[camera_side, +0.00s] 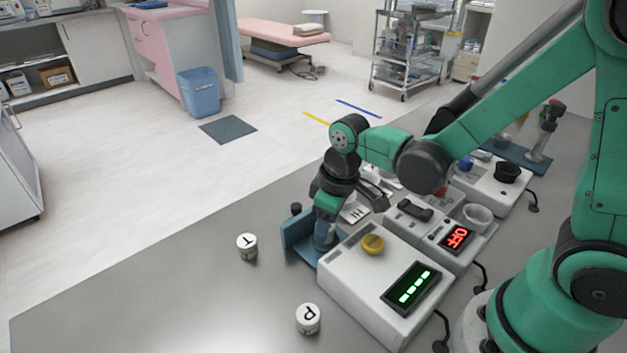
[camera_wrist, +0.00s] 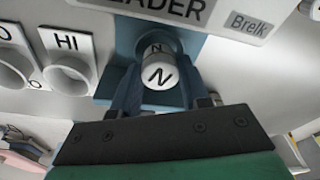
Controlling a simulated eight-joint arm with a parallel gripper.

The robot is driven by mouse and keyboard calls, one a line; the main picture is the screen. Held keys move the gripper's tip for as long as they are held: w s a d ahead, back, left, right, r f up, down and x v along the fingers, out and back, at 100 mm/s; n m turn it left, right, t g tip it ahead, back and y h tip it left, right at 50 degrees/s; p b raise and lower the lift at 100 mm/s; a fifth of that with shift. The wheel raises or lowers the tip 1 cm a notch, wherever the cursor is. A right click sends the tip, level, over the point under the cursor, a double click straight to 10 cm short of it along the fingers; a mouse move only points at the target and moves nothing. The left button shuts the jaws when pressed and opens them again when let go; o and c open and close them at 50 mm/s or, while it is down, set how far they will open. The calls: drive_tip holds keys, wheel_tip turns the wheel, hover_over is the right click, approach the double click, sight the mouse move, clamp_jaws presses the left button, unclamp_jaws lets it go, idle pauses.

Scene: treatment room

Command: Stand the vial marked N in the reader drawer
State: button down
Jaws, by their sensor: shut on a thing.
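The vial marked N (camera_wrist: 160,74) shows its white lettered cap in the wrist view. My gripper (camera_wrist: 157,92) is shut on it, one blue finger on each side. In the side view my gripper (camera_side: 325,234) points down at the reader drawer (camera_side: 296,240), a blue piece projecting from the left side of the reader (camera_side: 345,283). The drawer also shows behind the vial in the wrist view (camera_wrist: 189,48). The vial is over or in the drawer; its base is hidden, so I cannot tell whether it touches the drawer floor. In the side view my fingers hide the vial.
Vials marked T (camera_side: 247,247) and P (camera_side: 308,319) stand on the grey table, left of and in front of the reader. A second device with a red OFF display (camera_side: 456,238) stands behind the reader. White holders, one labelled HI (camera_wrist: 67,62), are close beside the drawer.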

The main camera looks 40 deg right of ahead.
drive_tip(key=shift+f, duration=0.45)
drive_tip(key=c, duration=0.7)
unclamp_jaws()
drive_tip(key=r, duration=0.3)
drive_tip(key=s+r, duration=0.1)
drive_tip(key=r, duration=0.7)
drive_tip(key=shift+s+d, duration=0.25)
drive_tip(key=shift+d, duration=0.1)
drive_tip(key=d+m+t, duration=0.1)
drive_tip(key=t, duration=0.1)
drive_tip(key=s+d+m+t, duration=0.1)
drive_tip(key=m, duration=0.1)
drive_tip(key=s+d+m+t, duration=0.1)
drive_tip(key=t, duration=0.1)
drive_tip(key=shift+s+d+r+m+t+h, duration=0.1)
drive_tip(key=shift+d+r+m+t+h, duration=0.05)
drive_tip(key=shift+d+m+t+h, duration=0.2)
